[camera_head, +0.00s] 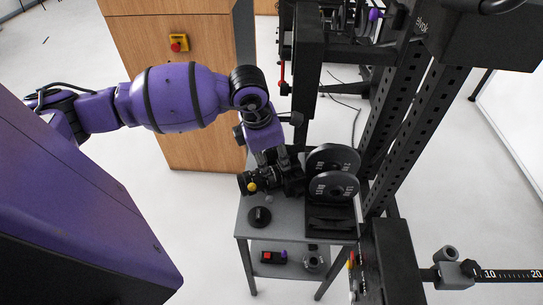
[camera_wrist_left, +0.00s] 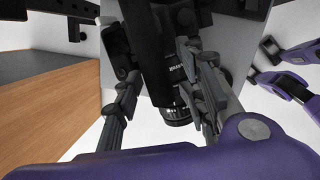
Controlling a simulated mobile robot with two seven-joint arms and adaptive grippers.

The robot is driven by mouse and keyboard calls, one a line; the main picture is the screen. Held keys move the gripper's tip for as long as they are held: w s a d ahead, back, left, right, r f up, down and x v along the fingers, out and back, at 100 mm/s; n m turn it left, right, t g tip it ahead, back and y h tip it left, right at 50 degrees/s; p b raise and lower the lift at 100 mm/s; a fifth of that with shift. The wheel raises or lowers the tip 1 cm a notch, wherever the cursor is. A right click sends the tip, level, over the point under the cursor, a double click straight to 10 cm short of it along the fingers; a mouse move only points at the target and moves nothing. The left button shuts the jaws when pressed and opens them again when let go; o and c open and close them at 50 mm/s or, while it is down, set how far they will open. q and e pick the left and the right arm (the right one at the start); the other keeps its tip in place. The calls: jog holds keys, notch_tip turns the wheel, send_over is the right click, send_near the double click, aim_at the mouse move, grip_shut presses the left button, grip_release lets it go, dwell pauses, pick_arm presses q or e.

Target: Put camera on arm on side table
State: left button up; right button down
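The black camera (camera_head: 262,181) is at the top of the grey side table (camera_head: 285,221), with its lens end toward the left. I cannot tell whether it rests on the tabletop or is held just above it. My left gripper (camera_head: 283,166) reaches down to the camera's body from behind. In the left wrist view, the camera (camera_wrist_left: 174,70) lies between the two fingers of the left gripper (camera_wrist_left: 155,60). The right finger is against or very close to it; a gap shows beside the left finger lower down. Whether the fingers grip it is unclear.
Black weight plates (camera_head: 333,186) stand on the table's right side, close to the gripper. A round black item (camera_head: 259,217) sits at its front left. Small items lie on the lower shelf. A dark metal frame (camera_head: 402,120) rises on the right; a wooden cabinet (camera_head: 190,95) stands behind.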

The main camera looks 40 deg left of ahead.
pick_arm(q)
jog(key=shift+r, duration=0.15)
jog(key=shift+r, duration=0.3)
jog(key=v, duration=1.1)
jog(key=shift+r, duration=0.25)
jog(key=shift+s, duration=0.1)
